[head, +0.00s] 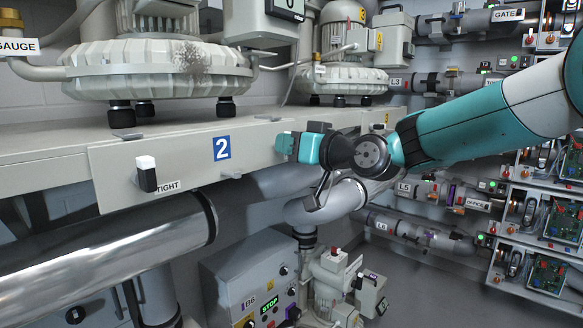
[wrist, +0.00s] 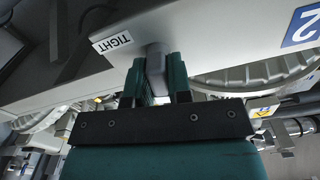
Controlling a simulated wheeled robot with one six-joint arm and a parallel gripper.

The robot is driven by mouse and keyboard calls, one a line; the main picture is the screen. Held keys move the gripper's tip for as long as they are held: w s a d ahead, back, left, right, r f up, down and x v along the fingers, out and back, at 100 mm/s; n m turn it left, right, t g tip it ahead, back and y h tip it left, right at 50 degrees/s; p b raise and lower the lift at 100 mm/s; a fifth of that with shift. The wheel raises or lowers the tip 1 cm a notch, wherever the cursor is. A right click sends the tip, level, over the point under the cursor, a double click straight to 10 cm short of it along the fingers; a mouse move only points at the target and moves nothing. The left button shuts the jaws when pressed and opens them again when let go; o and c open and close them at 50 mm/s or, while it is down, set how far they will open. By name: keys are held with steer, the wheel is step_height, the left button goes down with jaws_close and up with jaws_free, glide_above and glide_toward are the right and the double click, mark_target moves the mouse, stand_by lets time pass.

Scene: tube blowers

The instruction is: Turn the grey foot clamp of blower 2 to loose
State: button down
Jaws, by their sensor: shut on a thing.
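The grey foot clamp (wrist: 155,62) is a small grey block-like handle on the pale front panel of blower 2, just beside a TIGHT label (wrist: 112,41) in the wrist view. My gripper (wrist: 157,82) has its two teal fingers closed around it, one on each side. In the head view, my gripper (head: 286,144) is at the panel's right end, right of the blue 2 sign (head: 222,148), and hides the clamp there. Blower 2 (head: 155,68) stands on dark feet on the ledge above.
A second clamp handle (head: 147,174), black with a white top, stands upright at the panel's left end beside its own TIGHT label. A large metal pipe (head: 100,250) runs below. A control box (head: 245,280) showing STOP stands under the panel. Equipment racks (head: 545,210) line the right.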

steer(key=shift+s+n+b, duration=0.1)
steer(key=shift+n+b, duration=0.9)
steer(key=shift+b, duration=0.25)
steer(key=c, duration=1.1)
jaws_free()
steer(key=shift+a+r, duration=0.1)
steer(key=b+v, duration=0.3)
steer(key=v, duration=1.4)
steer(key=shift+s+d, duration=0.2)
steer(key=shift+d, duration=0.05)
